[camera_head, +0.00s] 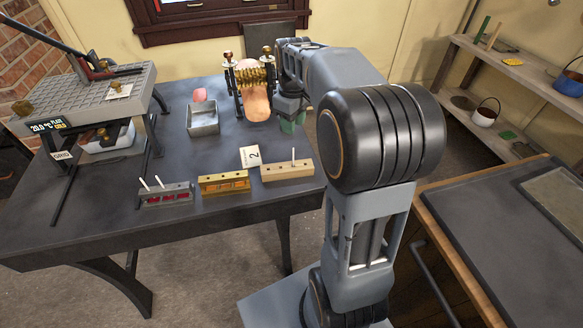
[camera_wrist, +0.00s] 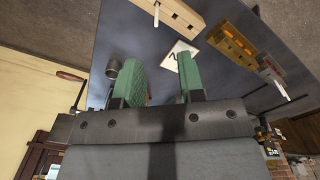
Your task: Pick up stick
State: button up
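Thin white sticks stand upright in holders on the dark table. One stick (camera_head: 293,155) is in the pale wooden block (camera_head: 278,173); this stick (camera_wrist: 156,14) and block (camera_wrist: 178,17) also show at the top of the wrist view. Two more sticks (camera_head: 152,183) stand in the grey holder (camera_head: 165,198) at the left. The yellow holder (camera_head: 224,184) between them shows no stick. My gripper (camera_wrist: 165,70) has two green fingers, apart with nothing between them. In the head view my gripper (camera_head: 290,122) is behind the wooden block, partly hidden by my arm, away from all sticks.
A card marked 2 (camera_head: 250,156) lies behind the holders. A metal tray (camera_head: 203,119) and a roller device (camera_head: 255,80) stand at the table's back. A grey raised platform (camera_head: 90,95) stands at the left. The front of the table (camera_head: 110,235) is bare.

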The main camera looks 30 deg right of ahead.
jog(key=f, duration=0.8)
jog(key=shift+w+d+f, duration=0.1)
jog(key=shift+w+d, duration=0.15)
jog(key=shift+f+b, duration=0.3)
jog(key=shift+f, duration=2.65)
grip_shut()
